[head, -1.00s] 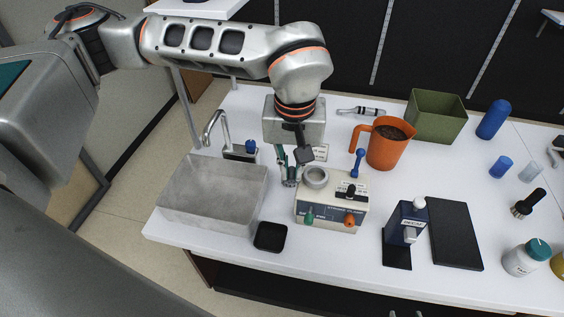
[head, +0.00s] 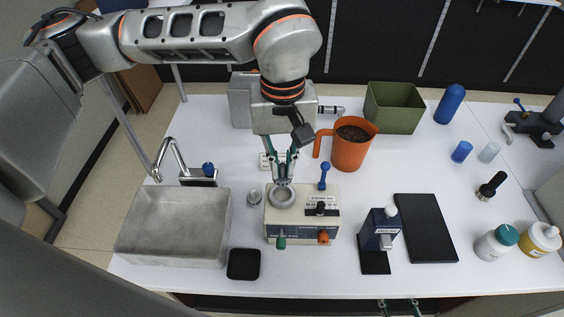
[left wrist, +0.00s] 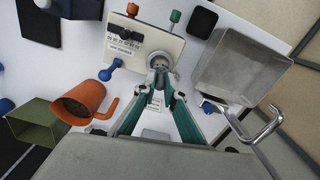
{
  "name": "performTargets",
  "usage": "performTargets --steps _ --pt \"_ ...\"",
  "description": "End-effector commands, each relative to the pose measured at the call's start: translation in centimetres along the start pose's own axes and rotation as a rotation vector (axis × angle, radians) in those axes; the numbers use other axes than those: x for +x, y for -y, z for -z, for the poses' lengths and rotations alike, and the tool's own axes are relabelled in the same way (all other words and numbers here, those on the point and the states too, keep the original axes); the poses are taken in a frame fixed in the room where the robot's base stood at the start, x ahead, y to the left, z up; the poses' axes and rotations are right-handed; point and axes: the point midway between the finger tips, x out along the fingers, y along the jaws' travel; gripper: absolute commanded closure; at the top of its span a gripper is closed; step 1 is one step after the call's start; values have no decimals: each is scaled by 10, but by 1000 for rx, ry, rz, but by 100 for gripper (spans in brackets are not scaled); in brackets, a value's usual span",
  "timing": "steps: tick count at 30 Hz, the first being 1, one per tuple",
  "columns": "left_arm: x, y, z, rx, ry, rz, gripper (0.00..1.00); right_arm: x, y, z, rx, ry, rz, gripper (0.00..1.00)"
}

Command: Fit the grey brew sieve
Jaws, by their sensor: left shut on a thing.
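A cream brew machine (head: 320,205) stands mid-table with a pale round ring (head: 283,203) at its top left; it also shows in the left wrist view (left wrist: 145,45). My left gripper (head: 282,184) points down at this ring with its fingers shut on a small grey piece, apparently the grey brew sieve (left wrist: 160,63). The fingers hide much of it, and I cannot tell whether it is seated in the ring. A small grey round object (head: 254,198) lies left of the machine. Two tips of my right gripper (head: 399,308) show apart at the bottom edge.
A metal basin (head: 174,228) with a tap stands left, a black mat (head: 244,264) in front. An orange jug (head: 350,152) and green bin (head: 394,108) stand behind. A blue-black device (head: 380,232) and black slab (head: 425,228) are right.

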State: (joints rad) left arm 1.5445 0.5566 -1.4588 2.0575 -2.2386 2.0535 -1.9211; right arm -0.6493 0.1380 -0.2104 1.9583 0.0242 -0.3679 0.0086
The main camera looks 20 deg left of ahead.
Motion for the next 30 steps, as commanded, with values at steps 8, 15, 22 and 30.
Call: performTargets --steps 8,15,22,30 --pt "11 0 0 -1 0 0 100 6 2 -6 0 -7 0 63" --pt "34 0 0 0 0 0 100 16 4 -22 1 -4 2 63" --pt "47 0 0 0 0 0 100 21 7 -35 1 6 4 63" --pt "44 0 0 0 -1 0 100 20 7 -35 0 8 5 63"
